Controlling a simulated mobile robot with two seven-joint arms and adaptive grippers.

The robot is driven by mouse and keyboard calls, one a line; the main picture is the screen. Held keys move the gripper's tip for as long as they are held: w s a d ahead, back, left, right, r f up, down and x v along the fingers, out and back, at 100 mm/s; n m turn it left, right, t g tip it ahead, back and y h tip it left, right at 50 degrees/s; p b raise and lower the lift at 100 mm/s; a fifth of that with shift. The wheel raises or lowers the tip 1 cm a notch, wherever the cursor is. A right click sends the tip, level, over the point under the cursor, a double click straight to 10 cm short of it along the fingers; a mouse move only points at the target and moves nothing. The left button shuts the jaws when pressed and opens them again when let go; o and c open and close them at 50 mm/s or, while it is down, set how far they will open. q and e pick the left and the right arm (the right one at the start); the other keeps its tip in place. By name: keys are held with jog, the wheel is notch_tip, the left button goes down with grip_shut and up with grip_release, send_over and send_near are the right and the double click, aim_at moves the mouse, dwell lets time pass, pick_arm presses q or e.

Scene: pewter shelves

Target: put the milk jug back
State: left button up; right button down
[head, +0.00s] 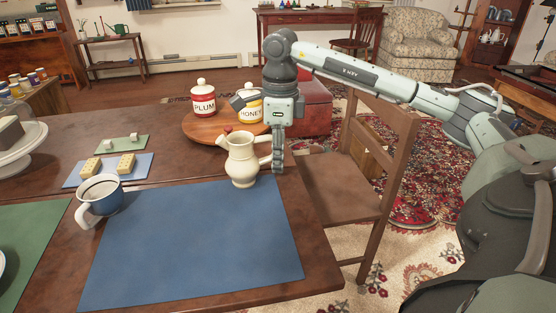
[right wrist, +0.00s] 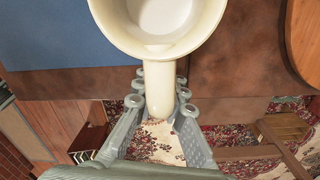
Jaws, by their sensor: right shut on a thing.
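The milk jug (head: 242,160) is cream-coloured and upright, at the back right corner of the blue mat (head: 190,240) in the head view. In the right wrist view the jug (right wrist: 112,30) is seen from above, with pale content or a pale bottom inside. My right gripper (head: 277,160) is at the jug's right side, shut on its handle. In the right wrist view the fingers (right wrist: 160,95) sit on both sides of the handle. I cannot tell whether the jug's base touches the mat. My left gripper is not in view.
A round wooden board (head: 205,128) behind the jug bears a red PLUM jar (head: 203,100) and a yellow HONEY jar (head: 251,112). A blue mug (head: 101,197) stands at the mat's left edge. A wooden chair (head: 345,185) stands close to the table's right edge. Most of the blue mat is bare.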

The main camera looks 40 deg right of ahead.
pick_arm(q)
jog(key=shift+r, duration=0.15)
pick_arm(e)
jog(key=c, duration=1.6)
grip_release()
notch_tip(320, 180, up, 10)
jog(key=shift+d+f+p, duration=0.15)
jog(key=shift+f+p, duration=0.05)
jog(key=shift+p, duration=0.65)
notch_tip(320, 180, up, 2)
jog(key=shift+r+p, duration=0.25)
jog(key=shift+p, duration=0.35)
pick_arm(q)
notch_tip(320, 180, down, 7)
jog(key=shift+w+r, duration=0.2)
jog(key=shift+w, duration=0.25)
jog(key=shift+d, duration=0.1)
